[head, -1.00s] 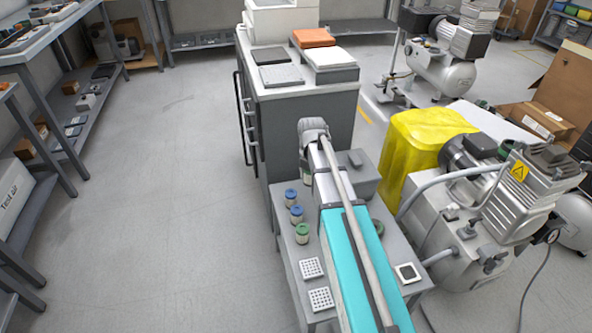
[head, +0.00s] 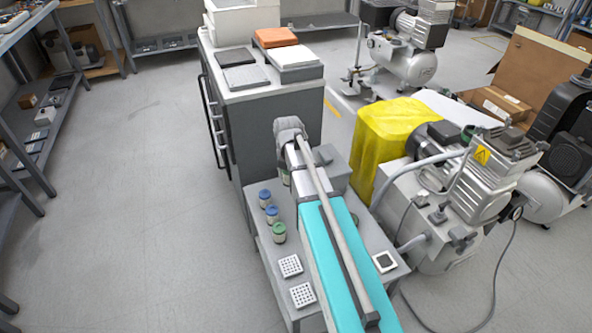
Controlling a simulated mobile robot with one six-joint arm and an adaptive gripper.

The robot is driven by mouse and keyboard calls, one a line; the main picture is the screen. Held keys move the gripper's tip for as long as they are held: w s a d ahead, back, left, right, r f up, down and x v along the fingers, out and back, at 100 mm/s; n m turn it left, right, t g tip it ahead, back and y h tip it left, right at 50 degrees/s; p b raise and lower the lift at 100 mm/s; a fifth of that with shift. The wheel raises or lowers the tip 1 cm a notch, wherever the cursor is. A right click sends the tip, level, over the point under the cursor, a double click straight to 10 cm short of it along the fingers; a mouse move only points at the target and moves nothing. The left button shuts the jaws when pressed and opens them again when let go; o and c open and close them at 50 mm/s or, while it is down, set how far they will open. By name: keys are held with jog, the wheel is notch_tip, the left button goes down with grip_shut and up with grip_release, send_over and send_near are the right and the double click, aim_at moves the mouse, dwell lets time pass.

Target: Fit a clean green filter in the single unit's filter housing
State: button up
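A green-topped filter (head: 279,232) stands upright on the grey cart (head: 262,262), left of my teal arm. Two blue-topped ones (head: 268,206) stand just behind it. Another green-topped piece (head: 355,218) shows partly at the right edge of my arm. A pale cylinder (head: 285,178) is mostly hidden by my arm. A silver compressor (head: 490,185) with a yellow warning triangle stands right of the cart; I cannot tell which part is its filter housing or whether this is the single unit. My arm reaches over the cart; my gripper's fingers are hidden.
Two white perforated plates (head: 290,266) and a dark-centred square (head: 385,261) lie on the cart's front. A grey cabinet (head: 255,135) stands behind it. A yellow cover (head: 395,135) and cardboard boxes (head: 540,75) are at right. A hose crosses toward the compressor. The floor at left is clear.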

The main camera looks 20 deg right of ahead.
jog(key=shift+r, duration=0.1)
notch_tip(320, 180, up, 30)
jog(key=p, duration=3)
jog(key=shift+s, duration=0.15)
